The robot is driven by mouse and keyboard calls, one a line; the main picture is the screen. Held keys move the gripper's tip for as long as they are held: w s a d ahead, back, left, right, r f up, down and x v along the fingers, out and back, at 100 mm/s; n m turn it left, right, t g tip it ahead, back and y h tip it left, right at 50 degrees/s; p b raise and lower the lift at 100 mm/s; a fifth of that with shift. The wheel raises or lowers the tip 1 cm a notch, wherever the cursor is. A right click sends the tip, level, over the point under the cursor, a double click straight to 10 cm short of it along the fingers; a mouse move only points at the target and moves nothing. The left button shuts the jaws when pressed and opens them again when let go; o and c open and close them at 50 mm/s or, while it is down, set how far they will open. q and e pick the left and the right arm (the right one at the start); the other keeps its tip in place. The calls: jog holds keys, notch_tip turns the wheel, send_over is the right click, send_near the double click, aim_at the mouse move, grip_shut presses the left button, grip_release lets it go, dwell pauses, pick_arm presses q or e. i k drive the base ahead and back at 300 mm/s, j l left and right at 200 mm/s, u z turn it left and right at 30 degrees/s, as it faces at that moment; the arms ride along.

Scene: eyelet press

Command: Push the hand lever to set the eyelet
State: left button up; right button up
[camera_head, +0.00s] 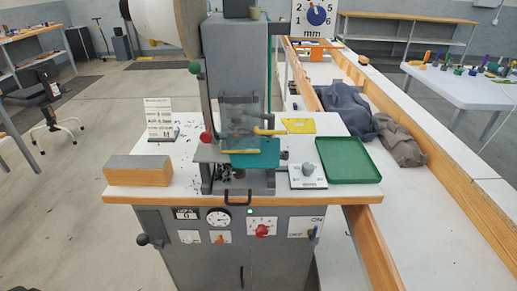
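The eyelet press (236,60) stands upright in the middle of a white-topped bench. A green ball knob (195,68) sits on its left side, and a red ball knob (206,137) sits lower down. A dark knobbed handle (145,240) sticks out from the left of the cabinet below. I cannot tell for sure which of these is the hand lever. A teal piece (256,154) lies at the press's working area, behind a see-through guard (238,112). The die area under it is partly hidden. Neither of my grippers is in view.
A wooden-sided block (138,171) sits at the bench's left, with a small sign (158,115) behind it. A green tray (346,160) lies at the right. The cabinet front (220,265) carries gauges and switches. Dark cloths (345,108) lie in the long trough at right.

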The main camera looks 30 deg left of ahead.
aim_at(143, 239)
jog(key=u, duration=2.05)
jog(key=j, duration=0.1)
